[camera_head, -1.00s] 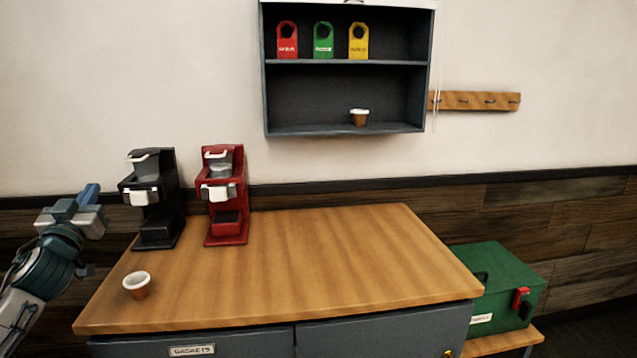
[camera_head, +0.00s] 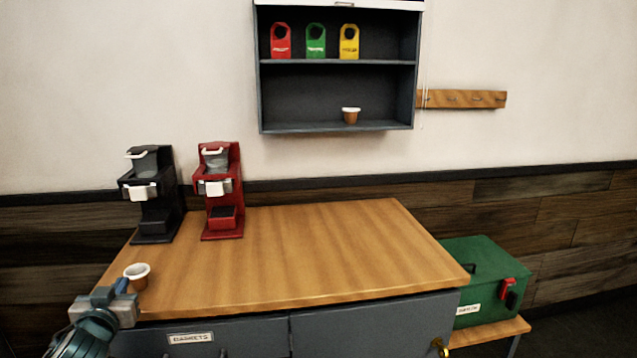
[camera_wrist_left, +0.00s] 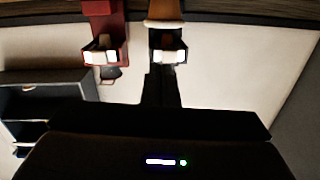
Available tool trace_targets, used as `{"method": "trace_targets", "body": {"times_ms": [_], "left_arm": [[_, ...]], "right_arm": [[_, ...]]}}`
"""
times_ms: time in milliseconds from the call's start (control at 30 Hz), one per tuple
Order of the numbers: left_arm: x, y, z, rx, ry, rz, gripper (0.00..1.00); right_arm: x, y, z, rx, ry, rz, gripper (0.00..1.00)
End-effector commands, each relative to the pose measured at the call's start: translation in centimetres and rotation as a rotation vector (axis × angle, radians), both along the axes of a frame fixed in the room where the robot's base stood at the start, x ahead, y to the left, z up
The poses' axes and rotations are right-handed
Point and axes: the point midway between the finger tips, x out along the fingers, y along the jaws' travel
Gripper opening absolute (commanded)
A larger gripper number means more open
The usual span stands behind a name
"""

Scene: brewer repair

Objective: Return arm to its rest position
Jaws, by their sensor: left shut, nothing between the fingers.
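My left gripper (camera_head: 118,293) is low at the left in the head view, in front of the counter's front left corner. It is shut and empty, just below and left of a small brown and white cup (camera_head: 137,275) on the counter. The left wrist view looks upside down at the red brewer (camera_wrist_left: 107,45) and the black brewer (camera_wrist_left: 165,45). My right gripper is not in view.
The black brewer (camera_head: 152,195) and red brewer (camera_head: 221,190) stand at the back left of the wooden counter (camera_head: 330,250). A wall shelf (camera_head: 335,128) holds three coloured tags and another cup (camera_head: 351,115). A green toolbox (camera_head: 485,275) sits right. The counter's middle is clear.

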Motion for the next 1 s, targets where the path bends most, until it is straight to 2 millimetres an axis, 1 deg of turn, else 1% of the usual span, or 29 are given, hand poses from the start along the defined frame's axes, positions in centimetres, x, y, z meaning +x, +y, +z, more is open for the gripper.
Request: {"method": "trace_targets", "body": {"times_ms": [33, 67, 100, 167, 200, 267, 300, 367, 400, 500, 600, 800, 933, 967, 1000], "left_arm": [[-1.3, -1.2, -3.0, -0.014, 0.068, 0.001, 0.0], [-2.2, -1.9, -4.8, -0.017, 0.115, 0.005, 0.0], [-3.7, -3.0, -7.2, -0.023, 0.183, 0.006, 0.0], [-6.2, -4.7, -10.7, -0.031, 0.293, 0.006, 0.0], [-8.1, -5.8, -12.9, -0.035, 0.365, 0.003, 0.0], [-11.1, -7.5, -16.0, -0.042, 0.477, -0.008, 0.0], [-13.2, -8.6, -17.8, -0.047, 0.551, -0.017, 0.0], [-16.2, -10.2, -20.0, -0.054, 0.651, -0.035, 0.0], [-18.0, -11.1, -21.1, -0.059, 0.71, -0.047, 0.0], [-21.9, -12.9, -23.2, -0.067, 0.83, -0.078, 0.0], [-25.2, -14.5, -24.5, -0.076, 0.929, -0.11, 0.0], [-31.0, -17.1, -26.0, -0.1, 1.092, -0.173, 0.0], [-34.5, -18.6, -26.5, -0.116, 1.185, -0.216, 0.0], [-34.5, -18.7, -27.0, -0.115, 1.194, -0.22, 0.0], [-33.9, -18.5, -27.9, -0.112, 1.195, -0.217, 0.0]], "right_arm": [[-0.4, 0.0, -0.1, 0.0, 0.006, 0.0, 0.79], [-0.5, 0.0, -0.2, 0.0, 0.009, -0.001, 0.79], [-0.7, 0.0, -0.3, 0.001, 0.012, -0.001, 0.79], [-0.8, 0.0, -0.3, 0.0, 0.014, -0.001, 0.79], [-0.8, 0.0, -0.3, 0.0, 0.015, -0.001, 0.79], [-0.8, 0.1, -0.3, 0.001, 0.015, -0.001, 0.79], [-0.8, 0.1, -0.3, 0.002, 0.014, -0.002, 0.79], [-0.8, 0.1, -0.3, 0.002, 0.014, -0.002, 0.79], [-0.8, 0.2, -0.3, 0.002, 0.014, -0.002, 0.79], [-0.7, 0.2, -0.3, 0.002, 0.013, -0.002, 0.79], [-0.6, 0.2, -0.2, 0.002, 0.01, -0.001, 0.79], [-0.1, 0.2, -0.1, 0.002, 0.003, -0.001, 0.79], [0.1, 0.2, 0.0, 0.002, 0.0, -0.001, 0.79], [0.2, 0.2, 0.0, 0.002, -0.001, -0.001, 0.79], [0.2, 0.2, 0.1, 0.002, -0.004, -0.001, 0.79]]}}
